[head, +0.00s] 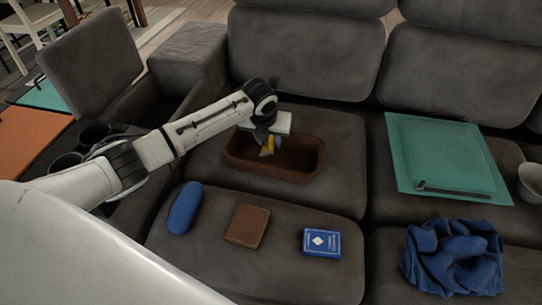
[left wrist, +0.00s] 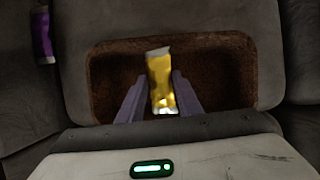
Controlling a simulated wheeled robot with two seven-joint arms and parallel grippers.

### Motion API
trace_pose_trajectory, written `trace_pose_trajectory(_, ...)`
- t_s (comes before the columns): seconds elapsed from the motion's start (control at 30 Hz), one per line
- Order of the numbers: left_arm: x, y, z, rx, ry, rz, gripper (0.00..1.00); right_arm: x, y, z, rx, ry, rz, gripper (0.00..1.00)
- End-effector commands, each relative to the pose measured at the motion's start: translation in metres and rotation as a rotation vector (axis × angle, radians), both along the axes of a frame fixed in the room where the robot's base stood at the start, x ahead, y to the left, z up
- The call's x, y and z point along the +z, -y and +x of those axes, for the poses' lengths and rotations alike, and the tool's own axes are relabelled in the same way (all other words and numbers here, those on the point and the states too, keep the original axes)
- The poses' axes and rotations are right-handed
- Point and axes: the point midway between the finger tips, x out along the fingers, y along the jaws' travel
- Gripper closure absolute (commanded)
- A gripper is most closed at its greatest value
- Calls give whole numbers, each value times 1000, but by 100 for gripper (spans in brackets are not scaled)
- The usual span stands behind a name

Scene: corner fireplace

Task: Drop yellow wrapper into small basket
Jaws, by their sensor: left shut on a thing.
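The yellow wrapper (head: 267,147) is held by my left gripper (head: 270,144), which is shut on it. In the left wrist view the wrapper (left wrist: 161,80) stands upright between the two fingers of the left gripper (left wrist: 161,98). The small brown basket (head: 312,173) rests on the grey sofa seat. The gripper and wrapper are over the basket's left part in the head view. The basket (left wrist: 243,48) lies behind the wrapper in the left wrist view, and its near side is hidden by my gripper. My right gripper does not show.
On the front seat lie a blue case (head: 185,208), a brown wallet (head: 247,226) and a blue card box (head: 321,243). A crumpled blue cloth (head: 453,258) and a teal folder (head: 440,155) are at the right. A purple item (left wrist: 42,36) shows at the left wrist view's edge.

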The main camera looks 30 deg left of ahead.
Motion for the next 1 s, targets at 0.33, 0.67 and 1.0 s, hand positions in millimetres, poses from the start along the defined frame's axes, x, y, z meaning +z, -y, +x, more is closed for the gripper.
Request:
trace_pose_trajectory(0.33, 0, 0, 0, 0, 0, 0, 50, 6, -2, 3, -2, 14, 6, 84)
trace_pose_trajectory(0.67, 2, 0, 0, 0, 0, 0, 46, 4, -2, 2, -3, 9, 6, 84)
trace_pose_trajectory(1.0, 55, 5, -20, -2, 2, 0, 46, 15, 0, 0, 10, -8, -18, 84)
